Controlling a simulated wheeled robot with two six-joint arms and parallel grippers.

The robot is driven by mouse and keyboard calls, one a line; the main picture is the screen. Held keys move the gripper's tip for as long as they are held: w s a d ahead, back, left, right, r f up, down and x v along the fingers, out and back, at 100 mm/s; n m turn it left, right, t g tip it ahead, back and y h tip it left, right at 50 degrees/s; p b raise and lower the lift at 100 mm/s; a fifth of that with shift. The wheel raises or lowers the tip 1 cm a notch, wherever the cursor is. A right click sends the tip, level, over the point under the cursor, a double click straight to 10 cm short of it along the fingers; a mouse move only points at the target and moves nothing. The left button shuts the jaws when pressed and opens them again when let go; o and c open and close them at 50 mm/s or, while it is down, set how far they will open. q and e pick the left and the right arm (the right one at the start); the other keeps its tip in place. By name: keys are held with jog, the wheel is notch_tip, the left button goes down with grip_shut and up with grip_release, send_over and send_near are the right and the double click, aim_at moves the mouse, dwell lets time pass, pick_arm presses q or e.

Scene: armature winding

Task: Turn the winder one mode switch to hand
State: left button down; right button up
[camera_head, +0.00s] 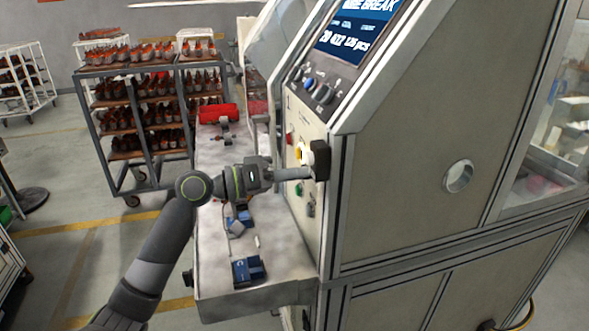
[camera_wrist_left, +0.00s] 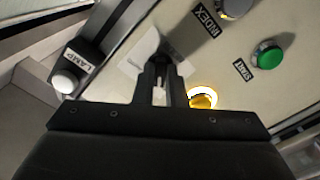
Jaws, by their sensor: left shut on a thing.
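My left gripper (camera_head: 309,157) is at the slanted control panel (camera_head: 305,128) of the winder, its dark body close to the panel face. In the left wrist view the gripper (camera_wrist_left: 160,92) is shut on a small pale thing at a white plate (camera_wrist_left: 143,55), which looks like the mode switch's plate. The fingers hide most of that thing, so its setting and any hand mark cannot be read. A lit yellow button (camera_wrist_left: 203,99) sits just right of the fingers; it also shows in the head view (camera_head: 301,152). My right gripper is not in view.
In the wrist view a green button (camera_wrist_left: 268,56), a grey knob (camera_wrist_left: 235,7) labelled INDEX and a lamp-like white knob (camera_wrist_left: 65,82) surround the fingers. The winder's screen (camera_head: 358,25) stands above. A bench (camera_head: 265,291) with blue parts lies below; racks (camera_head: 132,140) stand behind.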

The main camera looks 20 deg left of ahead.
pick_arm(q)
jog(key=shift+n, duration=0.6)
jog(key=c, duration=1.5)
grip_release()
jog(key=shift+b+v, duration=3.45)
jog(key=shift+v, duration=5.25)
